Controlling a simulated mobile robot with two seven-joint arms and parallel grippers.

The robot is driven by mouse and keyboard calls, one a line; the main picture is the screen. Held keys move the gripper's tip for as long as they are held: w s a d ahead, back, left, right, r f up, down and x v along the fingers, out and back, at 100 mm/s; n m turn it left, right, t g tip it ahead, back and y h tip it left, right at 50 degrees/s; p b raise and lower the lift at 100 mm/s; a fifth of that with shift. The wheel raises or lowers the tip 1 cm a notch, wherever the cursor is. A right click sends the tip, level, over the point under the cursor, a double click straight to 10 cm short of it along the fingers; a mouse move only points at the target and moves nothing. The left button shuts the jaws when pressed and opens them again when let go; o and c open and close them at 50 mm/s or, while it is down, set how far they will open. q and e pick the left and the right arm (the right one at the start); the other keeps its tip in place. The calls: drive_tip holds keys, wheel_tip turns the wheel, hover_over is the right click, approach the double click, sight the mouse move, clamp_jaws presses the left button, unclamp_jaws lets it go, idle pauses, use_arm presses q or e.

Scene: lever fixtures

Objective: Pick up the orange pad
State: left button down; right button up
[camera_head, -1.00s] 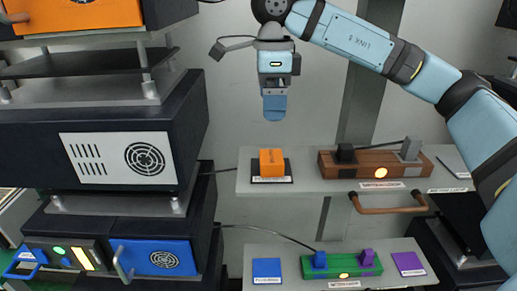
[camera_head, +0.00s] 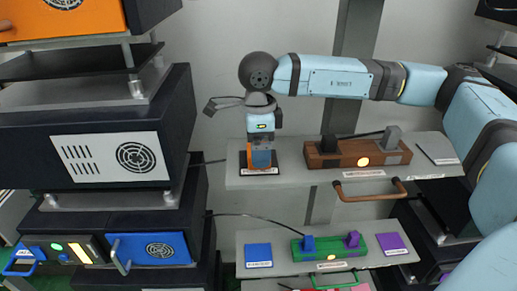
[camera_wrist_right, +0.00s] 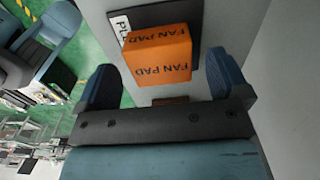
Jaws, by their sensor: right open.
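The orange pad (camera_wrist_right: 158,56) is a block marked "FAN PAD" that sits on a black square base (camera_wrist_right: 200,30) with a label. In the head view a strip of the pad (camera_head: 250,157) shows at the left of my right gripper (camera_head: 262,158), which covers most of it. In the right wrist view my right gripper (camera_wrist_right: 160,85) is open, its two blue fingers on either side of the pad's near part. I cannot tell whether the fingers touch it. My left gripper is not in view.
The upper grey shelf (camera_head: 300,178) also carries a brown lever block (camera_head: 350,161) to the right. A copper handle (camera_head: 370,194) juts from its front. The lower shelf (camera_head: 283,258) holds a blue pad (camera_head: 258,255), a green block (camera_head: 322,257) and a purple pad (camera_head: 391,243). Dark cabinets (camera_head: 95,155) stand at left.

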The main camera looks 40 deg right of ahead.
drive_tip(key=shift+f, duration=0.85)
drive_tip(key=shift+c, duration=0.9)
drive_tip(key=c, duration=0.8)
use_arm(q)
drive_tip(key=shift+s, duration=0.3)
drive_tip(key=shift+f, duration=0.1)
use_arm(e)
drive_tip(key=shift+r, duration=0.15)
wheel_tip(320, 180, up, 10)
drive_tip(key=b, duration=0.2)
drive_tip(key=shift+b, duration=0.3)
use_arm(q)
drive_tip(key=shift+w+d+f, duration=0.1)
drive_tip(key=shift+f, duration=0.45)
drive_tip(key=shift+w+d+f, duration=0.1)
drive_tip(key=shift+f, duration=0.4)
